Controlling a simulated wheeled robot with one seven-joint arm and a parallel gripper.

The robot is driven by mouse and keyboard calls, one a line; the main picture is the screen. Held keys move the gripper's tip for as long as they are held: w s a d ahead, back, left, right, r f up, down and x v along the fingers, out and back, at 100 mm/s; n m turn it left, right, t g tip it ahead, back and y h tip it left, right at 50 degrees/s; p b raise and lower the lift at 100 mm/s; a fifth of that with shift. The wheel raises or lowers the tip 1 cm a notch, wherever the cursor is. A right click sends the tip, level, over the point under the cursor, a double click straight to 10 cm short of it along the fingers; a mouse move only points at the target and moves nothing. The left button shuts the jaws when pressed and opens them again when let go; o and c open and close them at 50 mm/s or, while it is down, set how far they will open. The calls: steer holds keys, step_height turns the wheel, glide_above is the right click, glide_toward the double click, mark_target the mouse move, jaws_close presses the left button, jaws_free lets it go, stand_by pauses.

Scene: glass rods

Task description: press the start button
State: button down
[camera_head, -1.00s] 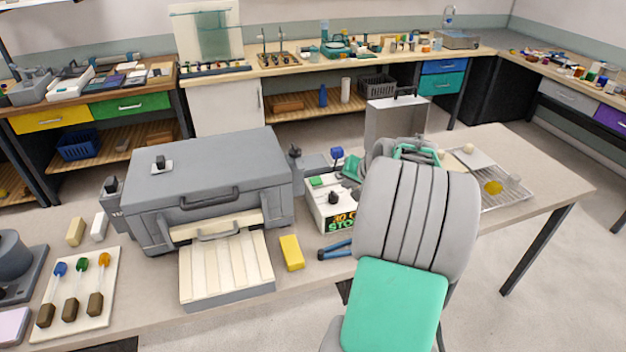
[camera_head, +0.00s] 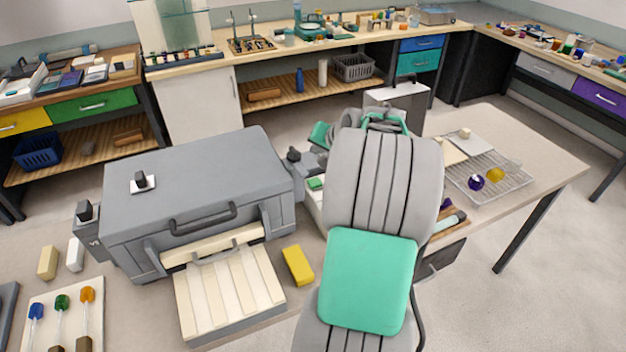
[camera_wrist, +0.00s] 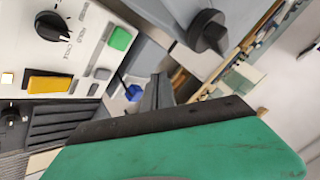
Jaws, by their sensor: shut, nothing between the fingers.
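The white control box (camera_head: 313,199) stands on the bench right of the grey kiln-like box, mostly hidden behind my arm in the head view. Its green button (camera_head: 315,183) shows at the arm's left edge. In the wrist view the panel (camera_wrist: 103,53) fills the upper left, with the green button (camera_wrist: 120,38), a black dial (camera_wrist: 52,26) and a yellow button (camera_wrist: 50,85). My gripper (camera_wrist: 158,92) is shut and empty, apart from the green button and below-right of it in the picture. In the head view my fingertips are hidden.
The large grey box (camera_head: 190,180) with a front handle and a slatted tray (camera_head: 228,295) stands left of the panel. A yellow block (camera_head: 298,265) lies in front. A wire rack (camera_head: 500,185) with coloured balls is at right. A blue knob (camera_wrist: 133,92) shows near my fingers.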

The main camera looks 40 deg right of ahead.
mark_target(316, 184)
step_height(316, 184, down, 9)
steer(key=b, duration=0.5)
steer(key=shift+w+b, duration=0.1)
steer(key=shift+b, duration=0.3)
stand_by(1.5)
steer(key=shift+f+b, duration=0.35)
steer(key=shift+f+b, duration=0.45)
steer(key=shift+f, duration=0.1)
stand_by(0.5)
steer(key=shift+r, duration=0.1)
steer(key=shift+r+p, duration=0.6)
steer(key=shift+r, duration=0.25)
